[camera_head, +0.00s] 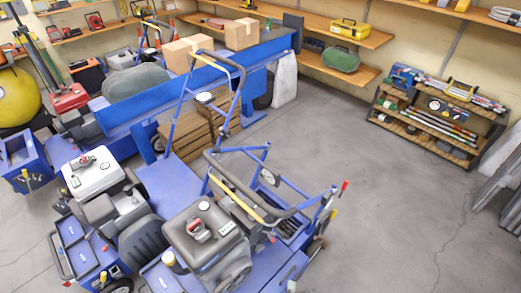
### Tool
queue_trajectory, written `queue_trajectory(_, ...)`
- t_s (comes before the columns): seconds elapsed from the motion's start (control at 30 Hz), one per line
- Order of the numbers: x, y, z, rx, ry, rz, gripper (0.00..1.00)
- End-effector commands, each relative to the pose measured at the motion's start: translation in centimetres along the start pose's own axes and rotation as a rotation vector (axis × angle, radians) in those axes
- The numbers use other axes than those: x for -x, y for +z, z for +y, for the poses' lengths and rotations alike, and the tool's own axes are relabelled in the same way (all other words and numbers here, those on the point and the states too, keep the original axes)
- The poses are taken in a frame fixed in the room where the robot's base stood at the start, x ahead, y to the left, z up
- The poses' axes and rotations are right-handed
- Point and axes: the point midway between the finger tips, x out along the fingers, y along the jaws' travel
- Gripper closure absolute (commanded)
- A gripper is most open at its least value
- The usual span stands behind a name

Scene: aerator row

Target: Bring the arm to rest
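My arm and my gripper do not show in the head camera view, so I cannot see the arm's pose or whether the gripper holds anything. Two blue walk-behind aerators fill the lower left and middle. The nearer aerator (213,229) has a grey engine and a black looped handle with a yellow bar. The other aerator (97,181) stands to its left with a pale engine cover.
A long blue trailer-like bench (190,85) stands behind the aerators, with cardboard boxes (242,33) near it. A low wooden rack (428,119) with tools stands at the right. Wall shelves (340,70) line the back. The grey floor (370,215) is clear at right centre.

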Motion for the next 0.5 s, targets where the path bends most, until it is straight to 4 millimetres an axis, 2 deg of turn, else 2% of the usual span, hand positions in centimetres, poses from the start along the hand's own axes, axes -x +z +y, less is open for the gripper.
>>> queue_trajectory(0.03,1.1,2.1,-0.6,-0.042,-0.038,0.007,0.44)
queue_trajectory(0.2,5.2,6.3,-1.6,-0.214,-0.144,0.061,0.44)
queue_trajectory(0.37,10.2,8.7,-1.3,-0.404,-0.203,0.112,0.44)
queue_trajectory(0.5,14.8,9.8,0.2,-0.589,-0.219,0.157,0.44)
